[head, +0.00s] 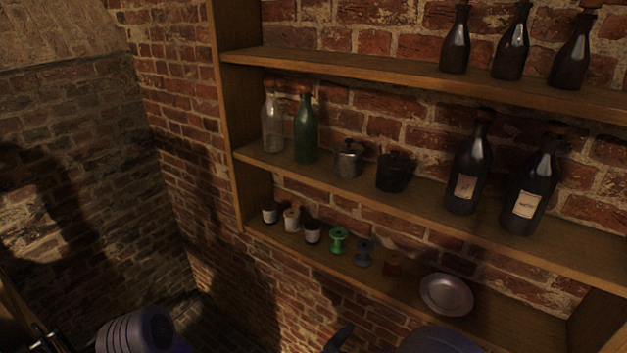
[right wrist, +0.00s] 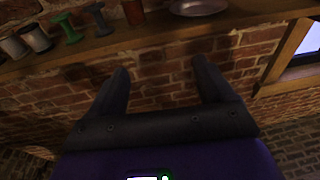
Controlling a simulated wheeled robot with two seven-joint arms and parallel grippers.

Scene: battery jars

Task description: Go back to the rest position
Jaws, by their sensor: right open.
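My right gripper (right wrist: 161,68) is open in the right wrist view, with nothing between its two fingers. It is in front of the brick wall, below the lowest shelf board. In the head view only a dark finger of it shows at the bottom edge (head: 338,339); the rest is cut off or hidden. My left gripper does not show clearly; only a piece of my left arm is at the lower left of the head view.
A wooden shelf (head: 480,208) holds dark bottles (head: 467,170), clear and green bottles, and two small pots. Its lowest board carries small spools (head: 339,240) and a metal dish (head: 446,294), close above my right gripper. A brick wall (head: 90,140) stands left.

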